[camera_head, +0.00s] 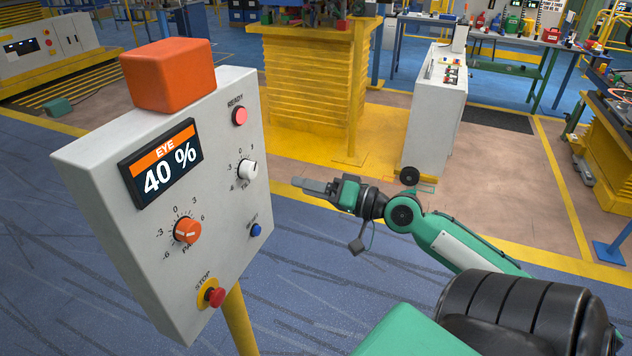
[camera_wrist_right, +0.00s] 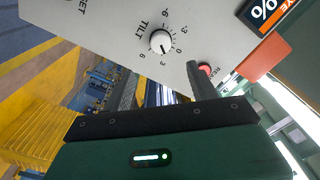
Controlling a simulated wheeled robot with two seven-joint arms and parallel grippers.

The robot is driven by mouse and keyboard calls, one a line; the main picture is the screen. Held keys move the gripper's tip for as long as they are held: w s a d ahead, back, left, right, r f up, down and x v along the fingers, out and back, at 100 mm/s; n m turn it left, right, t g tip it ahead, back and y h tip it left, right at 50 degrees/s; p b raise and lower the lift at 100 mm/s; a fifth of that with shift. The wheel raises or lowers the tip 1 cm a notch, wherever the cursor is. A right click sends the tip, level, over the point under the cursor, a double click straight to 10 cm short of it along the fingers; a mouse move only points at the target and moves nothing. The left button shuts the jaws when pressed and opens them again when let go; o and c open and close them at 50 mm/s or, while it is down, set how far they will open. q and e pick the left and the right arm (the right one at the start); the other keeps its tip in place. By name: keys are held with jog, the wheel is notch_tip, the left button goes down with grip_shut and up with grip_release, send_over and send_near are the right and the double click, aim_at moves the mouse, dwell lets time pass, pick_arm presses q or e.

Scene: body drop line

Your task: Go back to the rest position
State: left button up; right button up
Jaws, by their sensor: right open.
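The grey control panel (camera_head: 90,170) stands on a yellow post at the left of the head view. Its display (camera_head: 160,163) reads "EYE 40 %". A white TILT knob (camera_head: 248,169), an orange PAN knob (camera_head: 187,230), a pink-red READY button (camera_head: 240,116), a blue button (camera_head: 255,230) and a red STOP button (camera_head: 215,296) are on its face. My right gripper (camera_head: 303,185) is open and empty, to the right of the TILT knob and apart from it. In the right wrist view its fingers (camera_wrist_right: 160,88) point toward the panel, with the TILT knob (camera_wrist_right: 160,42) beyond. My left gripper is out of view.
An orange-red block (camera_head: 168,75) sits atop the panel. A white cabinet (camera_head: 433,120) and a yellow machine stand (camera_head: 310,85) stand behind my right arm. Another yellow stand (camera_head: 610,150) is at the right edge. The blue floor (camera_head: 310,290) between panel and arm is clear.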

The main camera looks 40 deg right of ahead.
jog(key=shift+s+d, duration=0.2)
jog(key=shift+s, duration=0.35)
